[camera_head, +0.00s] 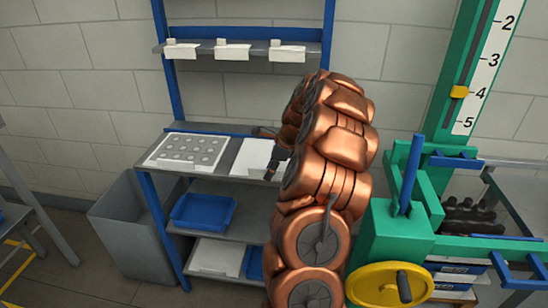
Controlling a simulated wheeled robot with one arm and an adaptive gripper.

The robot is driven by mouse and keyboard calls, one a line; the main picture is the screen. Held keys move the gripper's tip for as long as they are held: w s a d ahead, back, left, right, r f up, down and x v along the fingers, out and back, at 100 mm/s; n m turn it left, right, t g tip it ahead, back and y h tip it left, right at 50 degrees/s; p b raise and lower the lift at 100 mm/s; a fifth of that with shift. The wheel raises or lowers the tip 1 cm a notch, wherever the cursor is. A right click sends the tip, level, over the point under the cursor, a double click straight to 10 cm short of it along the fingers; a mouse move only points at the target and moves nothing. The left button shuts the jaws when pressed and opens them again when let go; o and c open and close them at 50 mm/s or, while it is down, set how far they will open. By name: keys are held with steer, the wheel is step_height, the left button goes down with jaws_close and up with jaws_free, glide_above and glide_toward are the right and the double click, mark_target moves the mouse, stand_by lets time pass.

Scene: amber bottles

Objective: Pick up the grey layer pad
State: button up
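A pale grey flat pad with rows of round grey marks (187,150) lies on the left part of the grey bench top; it looks most like the layer pad. A plain whitish sheet (250,158) lies on the bench to its right, partly hidden behind my gripper and arm. My gripper (263,155) shows as two dark fingers spread apart, at the left side of my copper-coloured arm. It appears open with nothing between the fingers, over or in front of the plain sheet. It is to the right of the marked pad and apart from it. The gripper's base is hidden by my arm.
The bench has blue posts and an upper shelf (235,48) with white cards. A blue tray (203,212) and a white sheet (218,256) lie on shelves below. A grey bin (135,225) stands left. A green machine with a yellow handwheel (388,285) stands close on the right.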

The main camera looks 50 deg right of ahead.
jaws_close()
stand_by(0.3)
steer(key=shift+r, duration=0.1)
stand_by(0.4)
